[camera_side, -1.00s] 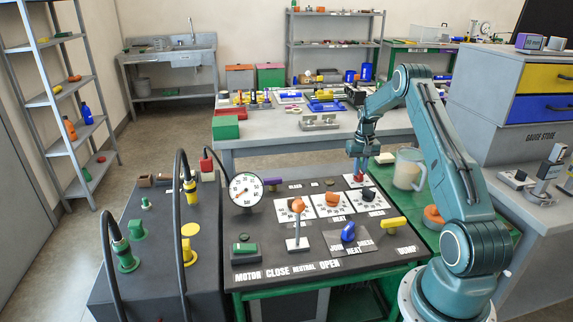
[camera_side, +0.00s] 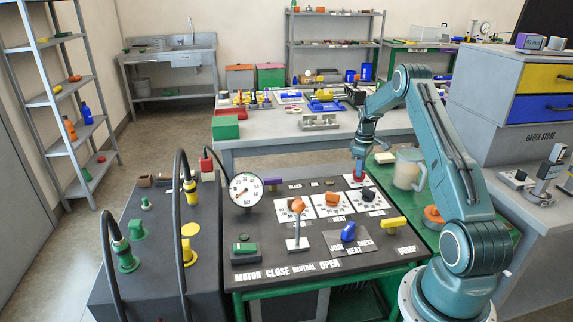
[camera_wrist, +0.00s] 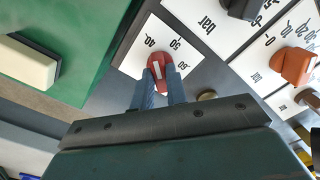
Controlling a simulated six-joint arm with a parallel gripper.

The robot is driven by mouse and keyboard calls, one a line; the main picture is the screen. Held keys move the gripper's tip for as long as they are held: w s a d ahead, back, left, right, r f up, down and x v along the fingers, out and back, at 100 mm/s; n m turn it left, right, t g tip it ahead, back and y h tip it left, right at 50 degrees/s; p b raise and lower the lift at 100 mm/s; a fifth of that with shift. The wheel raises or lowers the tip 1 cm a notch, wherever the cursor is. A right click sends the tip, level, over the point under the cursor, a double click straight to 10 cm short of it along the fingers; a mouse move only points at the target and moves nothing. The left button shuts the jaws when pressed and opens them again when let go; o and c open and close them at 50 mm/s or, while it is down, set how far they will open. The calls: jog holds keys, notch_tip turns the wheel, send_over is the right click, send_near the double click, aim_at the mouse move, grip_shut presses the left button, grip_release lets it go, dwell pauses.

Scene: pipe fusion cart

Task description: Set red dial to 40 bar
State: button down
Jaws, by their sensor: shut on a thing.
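The red dial (camera_wrist: 161,73) sits on a white numbered card (camera_wrist: 151,47) in the wrist view, with a pale line along its top. Numbers including 40 show on the card near the dial's far end; the exact reading is unclear. My gripper (camera_wrist: 161,76) has its two blue-grey fingers on either side of the dial, shut on it. In the side view my gripper (camera_side: 359,172) reaches down onto the dial (camera_side: 359,178) at the panel's back right, and the fingers partly hide it.
Orange (camera_side: 297,205) and black (camera_side: 369,194) knobs stand on neighbouring cards. A tall orange-topped lever (camera_side: 298,228), a blue knob (camera_side: 348,232) and a yellow handle (camera_side: 394,223) stand nearer the front. A round gauge (camera_side: 245,190) is at left. A clear jug (camera_side: 408,169) stands close right.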

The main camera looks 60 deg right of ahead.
jog(key=shift+r+n, duration=0.1)
jog(key=shift+n, duration=1)
jog(key=c, duration=1.4)
grip_release()
notch_tip(320, 180, up, 14)
